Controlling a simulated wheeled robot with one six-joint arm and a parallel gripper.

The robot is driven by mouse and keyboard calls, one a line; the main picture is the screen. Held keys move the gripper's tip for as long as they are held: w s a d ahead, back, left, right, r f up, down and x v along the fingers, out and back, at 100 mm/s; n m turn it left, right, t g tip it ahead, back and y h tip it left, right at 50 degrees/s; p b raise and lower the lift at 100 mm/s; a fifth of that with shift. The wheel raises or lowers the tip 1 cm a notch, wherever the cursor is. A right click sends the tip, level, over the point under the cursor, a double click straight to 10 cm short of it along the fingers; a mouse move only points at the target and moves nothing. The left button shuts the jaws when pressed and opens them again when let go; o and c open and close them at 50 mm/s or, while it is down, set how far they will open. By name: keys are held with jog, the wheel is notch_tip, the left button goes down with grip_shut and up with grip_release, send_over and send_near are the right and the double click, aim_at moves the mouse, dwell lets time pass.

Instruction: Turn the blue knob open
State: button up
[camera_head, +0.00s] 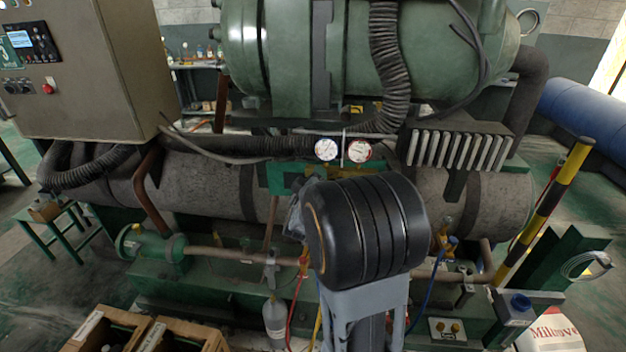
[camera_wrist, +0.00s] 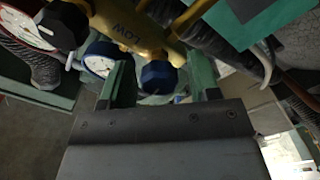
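The blue knob (camera_wrist: 158,77) is dark blue and faceted, on the yellow gauge manifold (camera_wrist: 128,28) in the wrist view. My gripper (camera_wrist: 163,66) is open, with one green finger to the left of the knob and one to the right. Gaps show between the fingers and the knob, and I see no contact. A blue-rimmed gauge (camera_wrist: 104,60) sits just left of the knob, close to the left finger. In the head view my dark wrist hides the knob and most of the gripper, while two gauges (camera_head: 327,149) (camera_head: 359,151) show above it.
A second, dark knob (camera_wrist: 62,25) and a red-rimmed gauge (camera_wrist: 25,28) lie at the wrist view's upper left. A ribbed hose (camera_head: 388,60) hangs above the gauges. Red and blue hoses (camera_head: 432,298) run down near my arm. A grey bottle (camera_head: 275,318) hangs lower left.

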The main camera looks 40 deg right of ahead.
jog(key=b+v, duration=0.8)
jog(key=v, duration=0.6)
jog(key=shift+b, duration=0.4)
jog(key=shift+r, duration=0.1)
